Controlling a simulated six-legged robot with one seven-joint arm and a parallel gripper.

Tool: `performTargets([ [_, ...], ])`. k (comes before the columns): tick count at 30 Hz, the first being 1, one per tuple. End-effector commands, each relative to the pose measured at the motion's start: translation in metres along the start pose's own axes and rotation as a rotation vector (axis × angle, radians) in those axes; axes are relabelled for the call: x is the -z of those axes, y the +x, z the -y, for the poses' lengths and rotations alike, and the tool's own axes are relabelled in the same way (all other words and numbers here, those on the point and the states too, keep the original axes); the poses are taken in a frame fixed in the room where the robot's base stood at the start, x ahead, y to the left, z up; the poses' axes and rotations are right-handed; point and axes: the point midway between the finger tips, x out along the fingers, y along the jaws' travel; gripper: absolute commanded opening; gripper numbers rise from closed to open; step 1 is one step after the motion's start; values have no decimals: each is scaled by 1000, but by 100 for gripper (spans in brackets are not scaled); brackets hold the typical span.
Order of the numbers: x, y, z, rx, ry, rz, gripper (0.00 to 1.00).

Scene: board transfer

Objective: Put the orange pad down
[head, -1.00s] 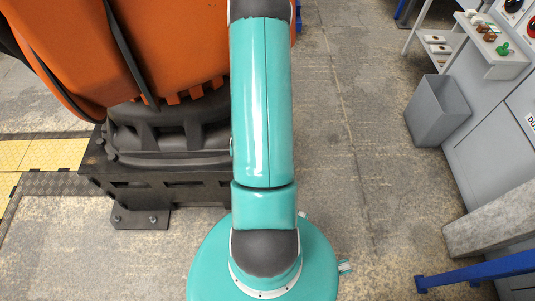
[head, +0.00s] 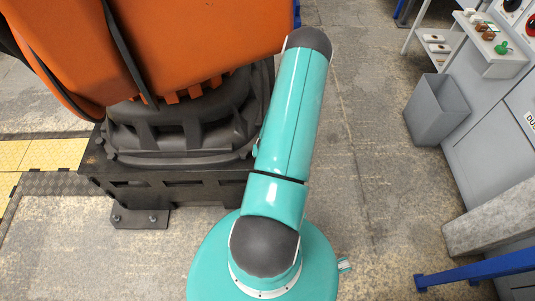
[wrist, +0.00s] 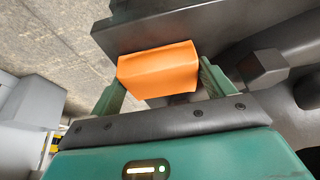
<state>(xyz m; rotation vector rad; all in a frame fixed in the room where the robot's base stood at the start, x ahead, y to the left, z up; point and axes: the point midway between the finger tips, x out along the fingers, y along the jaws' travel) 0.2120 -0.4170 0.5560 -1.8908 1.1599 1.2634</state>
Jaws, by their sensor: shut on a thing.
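The orange pad (wrist: 158,72) is a small block in the wrist view, between the two green fingers of my gripper (wrist: 160,80). My gripper is shut on it. The pad is close to a dark grey surface (wrist: 200,25) behind it; I cannot tell whether it touches that surface. In the head view neither the pad nor my gripper shows; only my teal arm is seen there.
A large orange machine (head: 200,40) on a black base (head: 170,180) stands at the left. A grey bin (head: 437,108) and a small shelf with several small items (head: 490,48) are at the right. A blue bar (head: 475,272) is at lower right. Bare concrete floor lies between.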

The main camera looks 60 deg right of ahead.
Motion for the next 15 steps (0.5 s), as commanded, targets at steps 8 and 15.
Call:
performTargets([
  [8,-1,2,0,0,0,0,56],
  [15,-1,2,0,0,0,-1,100],
])
